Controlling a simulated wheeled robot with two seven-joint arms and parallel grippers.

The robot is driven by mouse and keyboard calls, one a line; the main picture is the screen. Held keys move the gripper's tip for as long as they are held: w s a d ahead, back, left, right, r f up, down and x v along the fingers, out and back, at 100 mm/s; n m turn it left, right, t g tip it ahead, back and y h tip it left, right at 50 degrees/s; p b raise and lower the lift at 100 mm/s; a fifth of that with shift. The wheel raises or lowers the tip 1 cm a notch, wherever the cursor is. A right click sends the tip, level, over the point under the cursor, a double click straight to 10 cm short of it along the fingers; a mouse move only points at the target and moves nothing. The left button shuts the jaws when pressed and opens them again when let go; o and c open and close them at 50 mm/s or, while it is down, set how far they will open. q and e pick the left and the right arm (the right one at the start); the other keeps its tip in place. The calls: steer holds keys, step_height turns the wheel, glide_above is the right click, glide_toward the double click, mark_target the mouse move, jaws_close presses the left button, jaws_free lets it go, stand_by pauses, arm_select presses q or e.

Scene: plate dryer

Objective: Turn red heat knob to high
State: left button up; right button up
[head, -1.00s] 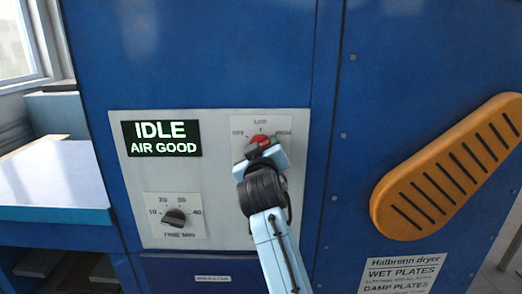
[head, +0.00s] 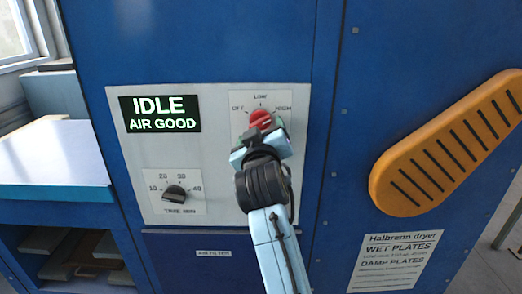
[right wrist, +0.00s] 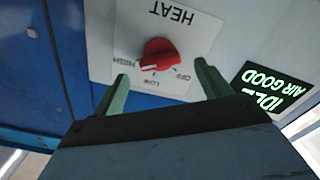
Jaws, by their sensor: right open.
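The red heat knob (head: 261,119) sits on a white dial plate marked OFF, LOW and HIGH on the dryer's control panel. It also shows upside down in the right wrist view (right wrist: 158,54), where its white pointer line is turned toward the HIGH side; I cannot tell whether it is exactly on the mark. My right gripper (head: 263,139) is just below and in front of the knob. In the right wrist view its two green fingers (right wrist: 161,72) are spread apart, with the knob beyond and between them and nothing held. My left gripper is out of view.
A black timer knob (head: 174,193) is at the panel's lower left. The display (head: 160,114) reads IDLE, AIR GOOD. A large orange slotted handle or guard (head: 440,150) juts out at the right. A blue-edged bench (head: 55,160) stands at the left.

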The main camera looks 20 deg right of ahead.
steer(key=v, duration=0.8)
steer(key=shift+b, duration=0.35)
